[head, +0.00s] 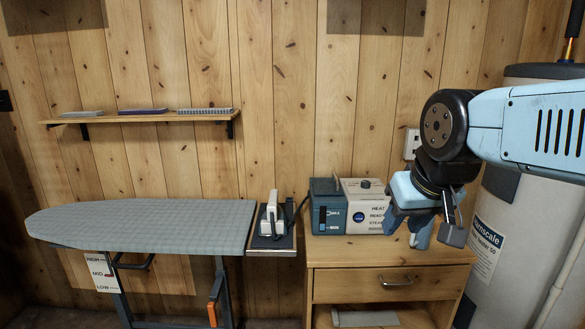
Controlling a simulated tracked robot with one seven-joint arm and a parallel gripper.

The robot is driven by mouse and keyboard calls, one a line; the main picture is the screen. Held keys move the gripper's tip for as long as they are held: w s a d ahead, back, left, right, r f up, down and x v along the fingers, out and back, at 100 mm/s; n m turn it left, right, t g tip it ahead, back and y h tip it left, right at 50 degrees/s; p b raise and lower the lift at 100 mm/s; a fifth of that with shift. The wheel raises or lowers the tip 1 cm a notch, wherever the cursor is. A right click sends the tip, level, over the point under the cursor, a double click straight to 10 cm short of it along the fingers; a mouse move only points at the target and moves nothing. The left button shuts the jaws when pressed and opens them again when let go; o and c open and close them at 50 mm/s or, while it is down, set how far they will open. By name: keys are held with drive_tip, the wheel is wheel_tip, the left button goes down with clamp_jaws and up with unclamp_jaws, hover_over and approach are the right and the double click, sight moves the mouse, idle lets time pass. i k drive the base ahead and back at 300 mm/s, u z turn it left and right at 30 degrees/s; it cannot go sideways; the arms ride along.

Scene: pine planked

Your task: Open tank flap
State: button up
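A teal water tank (327,207) with a dark strip on its front stands on the wooden cabinet, against a white unit (367,207) marked HEAT, READY and STEAM. My gripper (408,235) hangs over the right part of the cabinet top, right of the white unit and apart from the tank. Its two blue fingers point down and stand apart, with nothing seen between them. My gripper and wrist hide the white unit's right end.
An iron (270,218) rests on a stand at the right end of the ironing board (150,226). The cabinet (390,262) has a drawer with a handle. A grey boiler (528,205) stands at right. A wall shelf (140,117) is at upper left.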

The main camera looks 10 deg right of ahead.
sight(321, 188)
drive_tip(key=u, duration=0.15)
drive_tip(key=i, duration=1.15)
drive_tip(key=z, duration=0.35)
